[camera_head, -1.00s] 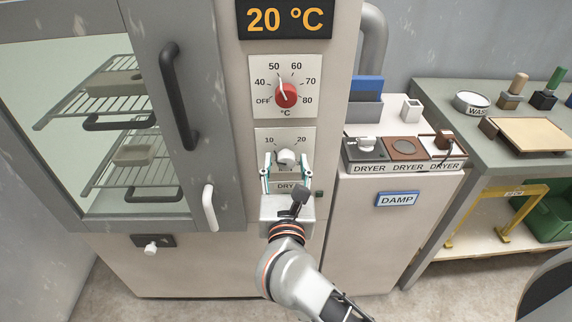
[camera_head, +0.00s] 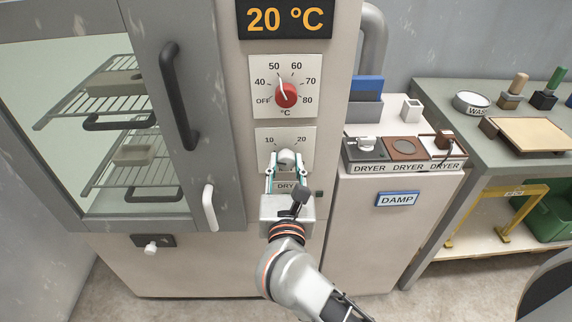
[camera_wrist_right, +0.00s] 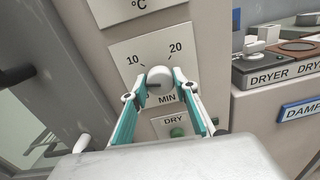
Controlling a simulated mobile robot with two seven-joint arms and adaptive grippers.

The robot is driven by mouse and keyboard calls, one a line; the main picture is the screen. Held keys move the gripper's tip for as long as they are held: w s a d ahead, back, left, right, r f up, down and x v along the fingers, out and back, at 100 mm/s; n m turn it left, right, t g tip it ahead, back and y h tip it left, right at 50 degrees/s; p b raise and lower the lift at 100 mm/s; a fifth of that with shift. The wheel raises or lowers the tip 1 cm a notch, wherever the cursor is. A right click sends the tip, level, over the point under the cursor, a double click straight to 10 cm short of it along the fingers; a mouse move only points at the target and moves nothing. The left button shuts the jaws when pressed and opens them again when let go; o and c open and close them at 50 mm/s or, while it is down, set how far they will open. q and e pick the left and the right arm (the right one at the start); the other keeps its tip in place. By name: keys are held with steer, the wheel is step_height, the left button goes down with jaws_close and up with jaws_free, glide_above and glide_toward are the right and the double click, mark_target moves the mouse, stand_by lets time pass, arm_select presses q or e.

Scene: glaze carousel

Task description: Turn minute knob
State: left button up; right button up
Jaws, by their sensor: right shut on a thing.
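The minute knob (camera_head: 287,157) is a pale round knob on a white plate (camera_head: 306,137) marked 10 and 20, low on the dryer cabinet's front panel. In the right wrist view the knob (camera_wrist_right: 160,84) sits above the word MIN, with a dark pointer mark on its left part. My right gripper (camera_head: 286,166) reaches up from below and is shut on the knob, one finger on each side. In the right wrist view its teal-lined fingers (camera_wrist_right: 161,94) flank the knob. My left gripper is not in view.
A red temperature knob (camera_head: 286,95) sits above, under a display (camera_head: 285,18) reading 20 °C. The glass door's black handle (camera_head: 179,95) stands out at left. A side cabinet (camera_head: 372,235) stands close at right.

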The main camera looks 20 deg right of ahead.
stand_by(0.5)
steer(key=o, duration=1.1)
steer(key=v, duration=1.2)
steer(key=shift+r, duration=0.1)
